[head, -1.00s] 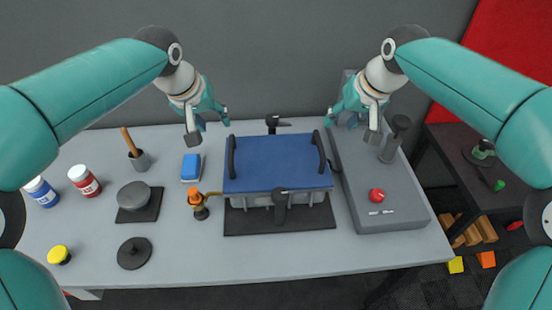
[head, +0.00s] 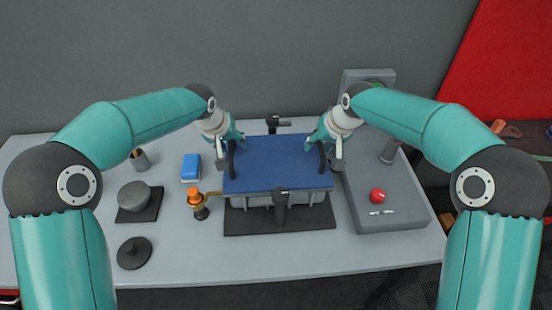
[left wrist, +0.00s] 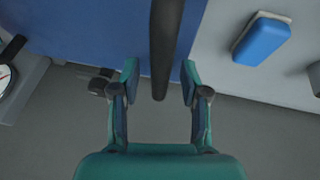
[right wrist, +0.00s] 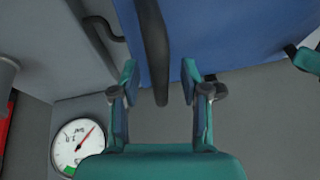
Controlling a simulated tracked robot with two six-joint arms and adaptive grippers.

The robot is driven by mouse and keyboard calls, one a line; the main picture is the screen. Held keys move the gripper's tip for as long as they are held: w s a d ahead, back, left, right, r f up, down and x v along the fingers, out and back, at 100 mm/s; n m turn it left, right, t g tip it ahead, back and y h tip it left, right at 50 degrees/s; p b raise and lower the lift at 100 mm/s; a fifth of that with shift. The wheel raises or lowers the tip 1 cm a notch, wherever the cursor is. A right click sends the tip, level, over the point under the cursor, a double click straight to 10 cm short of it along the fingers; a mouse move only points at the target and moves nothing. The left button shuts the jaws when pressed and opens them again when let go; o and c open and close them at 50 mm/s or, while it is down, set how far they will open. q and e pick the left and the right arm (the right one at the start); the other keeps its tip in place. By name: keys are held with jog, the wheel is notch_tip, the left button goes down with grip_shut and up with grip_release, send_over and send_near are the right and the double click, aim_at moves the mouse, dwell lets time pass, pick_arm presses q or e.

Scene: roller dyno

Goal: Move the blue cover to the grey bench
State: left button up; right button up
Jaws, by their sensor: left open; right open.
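The blue cover (head: 277,165) lies flat on a grey box on a dark mat, with a black handle on each side. My left gripper (head: 235,150) is open at the cover's left handle. In the left wrist view, that black handle (left wrist: 163,50) runs between the two open fingers (left wrist: 160,85). My right gripper (head: 323,150) is open at the right handle. In the right wrist view, the right handle (right wrist: 155,50) lies between the open fingers (right wrist: 160,85). Neither gripper is closed on a handle. The grey bench is not clearly identifiable; the grey table (head: 190,258) carries everything.
A black clamp (head: 280,203) stands at the box's front and another (head: 275,123) behind it. An orange-topped brass part (head: 197,203) is close on the left. A grey unit with a red button (head: 377,195) stands on the right. A dial gauge (right wrist: 77,145) shows in the right wrist view.

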pick_arm(q)
grip_shut()
pick_arm(e)
grip_shut()
pick_arm(q)
jog(key=shift+r, duration=0.1)
